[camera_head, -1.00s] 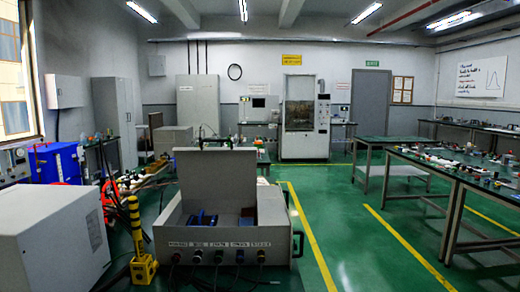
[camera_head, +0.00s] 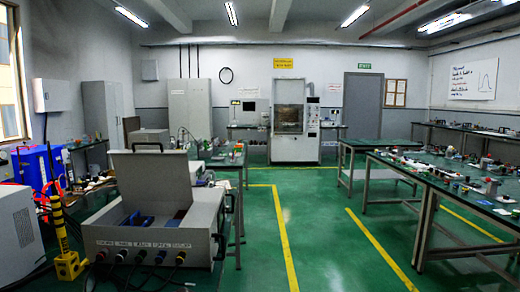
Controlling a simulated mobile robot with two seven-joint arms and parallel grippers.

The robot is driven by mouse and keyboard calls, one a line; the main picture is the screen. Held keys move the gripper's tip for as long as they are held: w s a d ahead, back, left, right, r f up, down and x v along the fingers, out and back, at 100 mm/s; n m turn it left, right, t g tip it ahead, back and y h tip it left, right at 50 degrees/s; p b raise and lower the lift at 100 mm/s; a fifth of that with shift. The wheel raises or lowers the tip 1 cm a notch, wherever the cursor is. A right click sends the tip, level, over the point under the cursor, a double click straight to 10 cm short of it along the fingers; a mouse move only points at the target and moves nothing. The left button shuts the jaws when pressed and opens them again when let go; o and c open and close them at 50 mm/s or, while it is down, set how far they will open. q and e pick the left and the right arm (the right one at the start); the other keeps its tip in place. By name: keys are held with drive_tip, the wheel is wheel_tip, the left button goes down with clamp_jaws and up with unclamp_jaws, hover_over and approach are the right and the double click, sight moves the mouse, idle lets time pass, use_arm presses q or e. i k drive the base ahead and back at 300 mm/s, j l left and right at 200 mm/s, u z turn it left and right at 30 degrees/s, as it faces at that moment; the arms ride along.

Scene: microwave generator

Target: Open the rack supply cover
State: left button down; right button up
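A grey box-shaped unit with a raised lid (camera_head: 150,179) stands at the lower left in the head view. Its open body (camera_head: 148,240) shows blue parts inside. A row of coloured connectors with cables runs along its front face, and a handle is on its right side. I cannot tell for sure whether this is the rack supply. The lid stands up at the back, tilted. Neither of my grippers is in view.
A yellow post (camera_head: 66,240) stands left of the grey unit, beside a white cabinet (camera_head: 18,236). Workbenches with small parts line the right (camera_head: 455,180). Open green floor (camera_head: 320,235) with yellow lines lies in the middle. A white machine (camera_head: 295,120) stands at the back.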

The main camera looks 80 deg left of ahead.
sight(161, 174)
drive_tip(key=i+u, duration=0.4)
drive_tip(key=i+l+u, duration=0.1)
drive_tip(key=i+u, duration=0.8)
drive_tip(key=u, duration=0.25)
drive_tip(key=i+l+u, duration=0.1)
drive_tip(key=i+u, duration=0.4)
drive_tip(key=u, duration=0.25)
drive_tip(key=i+u, duration=0.15)
drive_tip(key=u, duration=0.25)
drive_tip(key=i+u, duration=0.15)
drive_tip(key=u, duration=0.25)
